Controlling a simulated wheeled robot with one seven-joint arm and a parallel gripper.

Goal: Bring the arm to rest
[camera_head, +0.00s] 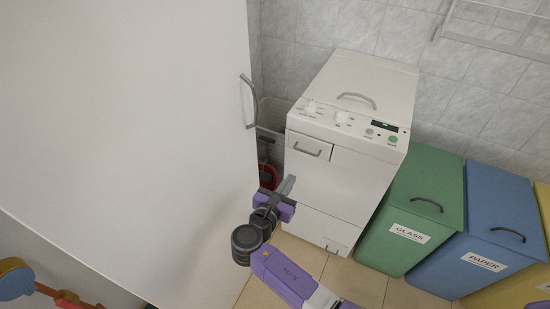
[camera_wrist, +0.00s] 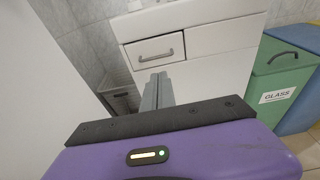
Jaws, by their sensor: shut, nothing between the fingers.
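My arm, with purple and dark grey links, reaches up from the bottom of the head view. My gripper (camera_head: 288,184) is at its end, in front of the white washing machine (camera_head: 335,185) and to the right of the large white door panel's edge. In the wrist view my gripper (camera_wrist: 158,90) shows its grey fingers together, shut and empty. The fingers point toward the washing machine's front, below its small drawer (camera_wrist: 157,50). I cannot tell the exact gap between the fingertips and the machine.
A tall white cabinet (camera_head: 120,120) with a grey handle (camera_head: 249,101) fills the left. A red object (camera_head: 268,175) and a pale basket (camera_head: 271,116) stand in the gap beside the machine. Green glass (camera_head: 420,205) and blue paper (camera_head: 505,220) bins stand at right. Some tiled floor (camera_head: 355,282) is clear.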

